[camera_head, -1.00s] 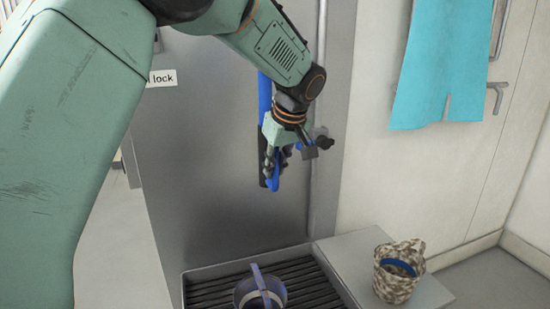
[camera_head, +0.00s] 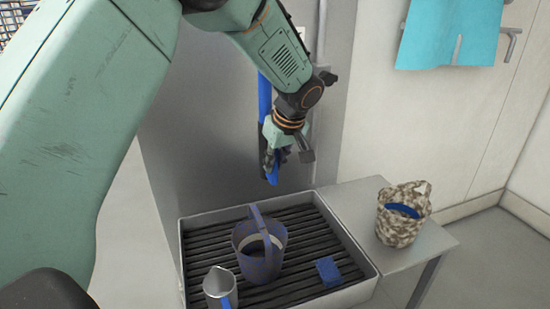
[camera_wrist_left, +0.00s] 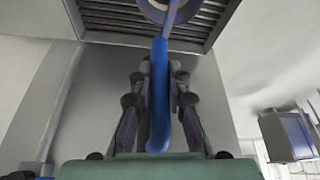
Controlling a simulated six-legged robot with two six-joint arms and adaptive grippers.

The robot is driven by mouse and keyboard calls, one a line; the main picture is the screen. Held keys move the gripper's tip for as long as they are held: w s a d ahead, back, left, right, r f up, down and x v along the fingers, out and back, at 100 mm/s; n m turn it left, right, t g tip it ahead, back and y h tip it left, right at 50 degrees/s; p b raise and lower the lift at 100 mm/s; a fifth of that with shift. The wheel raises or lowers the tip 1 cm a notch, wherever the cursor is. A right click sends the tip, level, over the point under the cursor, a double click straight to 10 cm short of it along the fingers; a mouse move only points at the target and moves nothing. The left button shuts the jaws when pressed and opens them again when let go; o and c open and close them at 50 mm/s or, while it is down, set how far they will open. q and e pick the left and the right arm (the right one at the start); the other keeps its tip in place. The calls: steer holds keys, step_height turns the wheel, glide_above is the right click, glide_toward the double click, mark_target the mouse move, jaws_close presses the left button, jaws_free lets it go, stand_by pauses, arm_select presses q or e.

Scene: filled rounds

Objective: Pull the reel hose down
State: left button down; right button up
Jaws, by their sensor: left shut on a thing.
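The blue reel hose (camera_head: 264,95) hangs down in front of the grey panel in the head view, partly hidden by my left arm. My left gripper (camera_head: 270,165) is shut on the hose near its lower end, above the slatted tray. In the left wrist view the hose (camera_wrist_left: 160,95) runs between the two fingers of the gripper (camera_wrist_left: 160,100). The reel itself is not in view. My right gripper is not in view.
Below stands a tray (camera_head: 190,262) with dark slats, holding a blue-grey bucket (camera_head: 262,262), a metal jug (camera_head: 217,285) and a blue sponge (camera_head: 328,270). A turquoise cloth (camera_head: 450,30) hangs at the right.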

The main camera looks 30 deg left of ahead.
arm_select(q)
steer(key=shift+s+f, duration=0.1)
steer(key=shift+f, duration=0.05)
steer(key=c, duration=1.3)
jaws_free()
steer(key=v, duration=1.2)
steer(key=shift+d, duration=0.1)
